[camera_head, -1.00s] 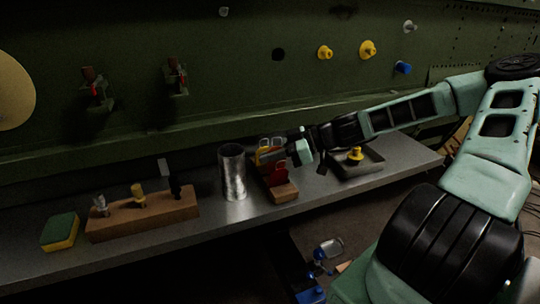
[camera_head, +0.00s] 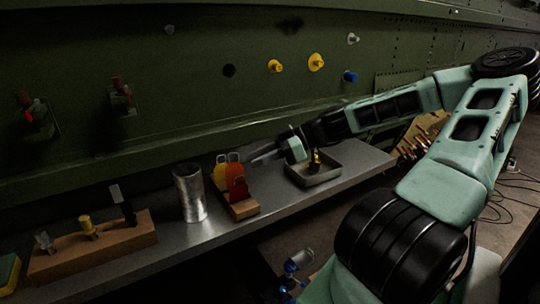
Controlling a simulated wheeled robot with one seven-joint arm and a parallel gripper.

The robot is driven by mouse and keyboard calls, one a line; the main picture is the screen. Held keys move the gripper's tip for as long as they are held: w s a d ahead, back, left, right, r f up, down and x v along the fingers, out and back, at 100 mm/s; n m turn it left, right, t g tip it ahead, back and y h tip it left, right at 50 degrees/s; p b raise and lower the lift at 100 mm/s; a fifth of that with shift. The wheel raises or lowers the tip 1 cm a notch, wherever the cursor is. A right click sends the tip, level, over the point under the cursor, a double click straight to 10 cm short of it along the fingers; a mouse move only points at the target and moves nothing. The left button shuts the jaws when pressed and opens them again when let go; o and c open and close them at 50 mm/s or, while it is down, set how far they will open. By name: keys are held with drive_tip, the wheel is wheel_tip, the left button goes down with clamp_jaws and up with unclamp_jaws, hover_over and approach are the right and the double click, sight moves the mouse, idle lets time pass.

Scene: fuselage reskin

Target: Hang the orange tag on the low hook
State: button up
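The tag stand (camera_head: 242,208) is a wooden block on the metal shelf, holding yellow, orange and red tags close together. The orange tag (camera_head: 233,171) is in the middle, partly covered by the red tag (camera_head: 238,189) in front. My gripper (camera_head: 250,158) is just right of the tags, its dark fingers pointing left toward them. The fingers look parted with nothing clearly between them; whether they touch a tag I cannot tell.
A metal cup (camera_head: 189,193) stands just left of the tags. A grey tray (camera_head: 314,174) with a yellow-and-black piece lies under my arm. A wooden block (camera_head: 92,246) with several tools is at the left. Yellow plugs (camera_head: 316,62) and red-handled fittings (camera_head: 121,96) project from the wall.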

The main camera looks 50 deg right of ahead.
drive_tip(key=shift+v, duration=1.5)
